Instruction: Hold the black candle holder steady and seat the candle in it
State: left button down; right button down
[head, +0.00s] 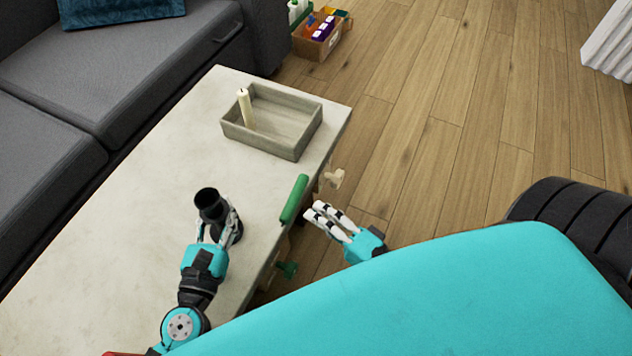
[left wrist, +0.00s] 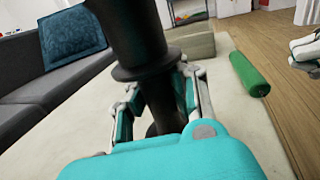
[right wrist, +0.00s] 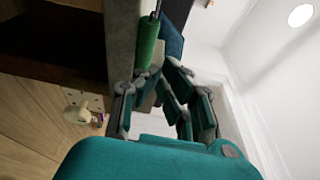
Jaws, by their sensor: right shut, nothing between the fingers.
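The black candle holder (head: 208,203) stands on the pale table, and its dark stem also fills the middle of the left wrist view (left wrist: 142,50). My left gripper (head: 217,232) has its fingers on both sides of the holder's stem and is shut on it. The cream candle (head: 246,108) stands slightly tilted inside the grey tray (head: 292,152), near its left end, with its top above the rim. My right gripper (head: 318,212) is shut and empty, beyond the table's right edge; its fingers also show in the right wrist view (right wrist: 165,85).
A green cylinder (head: 294,199) lies along the table's right edge, between the tray and my right gripper. Pale knob-like parts (head: 333,178) stick out below that edge. A grey sofa (head: 130,70) borders the table's left. The table (head: 120,200) is clear left of the holder.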

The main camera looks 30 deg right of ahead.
jog(key=s+d+f+m+t+h, duration=0.1)
jog(key=s+d+f+m+h, duration=0.1)
jog(key=s+d+h, duration=0.45)
jog(key=y, duration=0.2)
send_near(302, 194)
jog(key=w+d, duration=0.4)
jog(key=w+a, duration=0.2)
jog(key=shift+a+r, duration=0.1)
jog(key=shift+a, duration=0.25)
jog(key=shift+w+a, duration=0.3)
jog(key=shift+a, duration=0.1)
jog(key=shift+w+a, duration=0.55)
jog(key=shift+a, duration=0.1)
